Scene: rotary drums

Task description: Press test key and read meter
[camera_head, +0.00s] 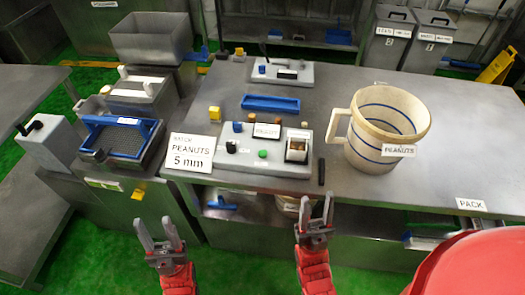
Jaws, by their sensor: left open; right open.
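A grey meter unit (235,165) sits on the steel table, behind the row of my grippers. On its top are a green button (262,154), a black knob (231,147), a small label plate (266,131) whose text is too small to read surely, and a white-framed cup of brown contents (297,148). No reading can be made out. My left gripper (153,218) is open and empty, in front of the table to the left of the meter. My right gripper (316,199) is open and empty, in front of the table edge, right of the green button, touching nothing.
A sign reading PEANUTS 5 mm (190,153) stands left of the meter. A large cream jug labelled PEANUTS (365,145) stands to its right. A blue tray (270,103) and another grey unit (265,75) lie behind.

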